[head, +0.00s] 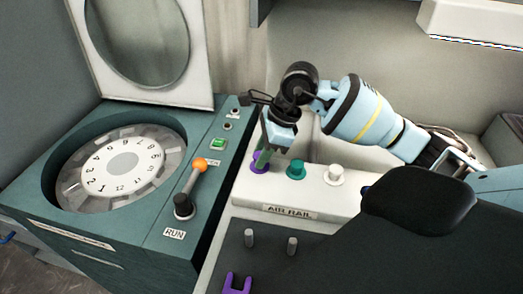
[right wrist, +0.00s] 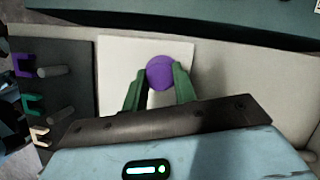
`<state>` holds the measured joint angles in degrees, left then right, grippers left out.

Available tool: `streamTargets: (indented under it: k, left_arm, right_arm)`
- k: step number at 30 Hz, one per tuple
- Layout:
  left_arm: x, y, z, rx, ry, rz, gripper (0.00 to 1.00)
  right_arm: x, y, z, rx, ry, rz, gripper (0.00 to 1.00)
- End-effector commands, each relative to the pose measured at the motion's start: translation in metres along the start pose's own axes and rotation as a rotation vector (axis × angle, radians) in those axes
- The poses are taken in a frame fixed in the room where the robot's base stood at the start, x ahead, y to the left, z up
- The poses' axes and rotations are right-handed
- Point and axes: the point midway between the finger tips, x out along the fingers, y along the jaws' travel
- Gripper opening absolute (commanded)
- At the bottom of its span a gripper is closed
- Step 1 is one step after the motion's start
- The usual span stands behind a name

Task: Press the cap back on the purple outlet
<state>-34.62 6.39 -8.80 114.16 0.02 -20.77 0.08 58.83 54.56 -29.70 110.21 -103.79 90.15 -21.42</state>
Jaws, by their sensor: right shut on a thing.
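The purple outlet (head: 260,162) is at the left end of the white air rail, and my right gripper (head: 263,149) is right over it, pointing down. In the right wrist view, the green fingers of the right gripper (right wrist: 159,88) are shut on a round purple cap (right wrist: 160,72), with one finger on each side. The fingers hide part of the outlet in the head view, so I cannot tell whether the cap is seated or just above it. My left gripper is not in view.
A teal outlet (head: 296,169) and a white outlet (head: 335,175) stand to the right on the air rail (head: 318,201). A dark panel (head: 268,266) in front carries pegs and a purple fork (head: 237,284).

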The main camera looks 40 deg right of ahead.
Motion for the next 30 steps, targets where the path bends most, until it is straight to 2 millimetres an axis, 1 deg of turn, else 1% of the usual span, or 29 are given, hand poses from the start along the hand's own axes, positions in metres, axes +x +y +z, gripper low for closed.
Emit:
streamTargets:
  k: [12,13,18,29,30]
  left_arm:
    - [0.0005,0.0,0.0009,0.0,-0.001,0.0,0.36]
    - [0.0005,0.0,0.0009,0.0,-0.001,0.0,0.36]
    - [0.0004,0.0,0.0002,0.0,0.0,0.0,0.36]
    - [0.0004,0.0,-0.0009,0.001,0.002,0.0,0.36]
    - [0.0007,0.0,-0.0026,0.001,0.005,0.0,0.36]
  right_arm:
    - [0.0013,-0.0001,-0.0006,0.0,0.0,-0.001,0.07]
    - [0.0013,-0.0001,-0.0007,0.0,0.0,-0.001,0.3]
    - [0.0013,-0.0002,-0.0007,0.0,0.0,-0.001,0.53]
    - [0.0015,-0.0001,-0.0008,0.0,0.0,0.0,0.53]
    - [-0.0033,-0.0007,-0.0007,0.0,0.0,-0.002,0.53]
